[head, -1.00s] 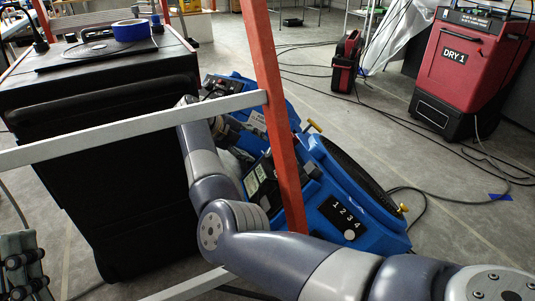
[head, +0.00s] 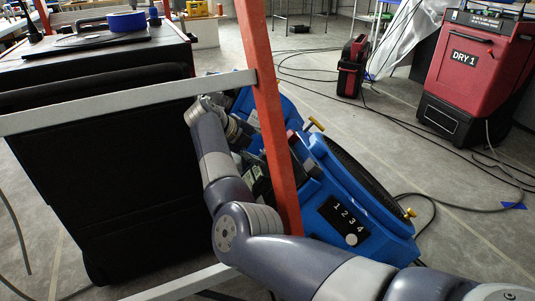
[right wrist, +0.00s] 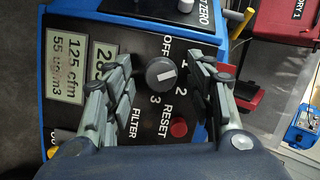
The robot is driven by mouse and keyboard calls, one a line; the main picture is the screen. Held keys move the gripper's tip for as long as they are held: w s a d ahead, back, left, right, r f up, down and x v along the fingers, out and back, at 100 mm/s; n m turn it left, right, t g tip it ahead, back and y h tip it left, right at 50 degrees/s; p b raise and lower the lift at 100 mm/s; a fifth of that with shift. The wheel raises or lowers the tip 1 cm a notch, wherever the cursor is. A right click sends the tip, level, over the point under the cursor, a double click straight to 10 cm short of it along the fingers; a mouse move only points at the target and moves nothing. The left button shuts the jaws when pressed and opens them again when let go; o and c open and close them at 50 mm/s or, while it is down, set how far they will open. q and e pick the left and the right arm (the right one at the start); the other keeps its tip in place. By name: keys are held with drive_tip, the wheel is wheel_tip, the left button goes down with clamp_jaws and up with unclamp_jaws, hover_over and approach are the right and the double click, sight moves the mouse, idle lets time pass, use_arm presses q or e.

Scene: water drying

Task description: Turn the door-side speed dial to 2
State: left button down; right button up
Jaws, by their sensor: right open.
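In the right wrist view a round dark speed dial (right wrist: 160,73) with a white pointer line sits on a black panel marked OFF, 1, 2 and 3. The pointer line faces right, toward the 1 and 2 side; I cannot tell its exact setting. My right gripper (right wrist: 160,66) is open, with one finger on each side of the dial. I cannot tell whether either finger touches it. In the head view the blue machine (head: 318,215) stands behind an orange post, and my right arm reaches to its panel. The dial is hidden there. My left gripper is out of view.
A red RESET button (right wrist: 179,128) sits below and right of the dial. The orange post (head: 270,120) and pale crossbar (head: 120,103) stand close to my right arm. A large black case (head: 110,190) is at left. A red DRY 1 unit (head: 470,70) stands at back right.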

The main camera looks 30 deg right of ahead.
drive_tip(key=shift+d+f, duration=0.15)
drive_tip(key=shift+f, duration=0.05)
drive_tip(key=c, duration=1.1)
drive_tip(key=shift+o, duration=0.2)
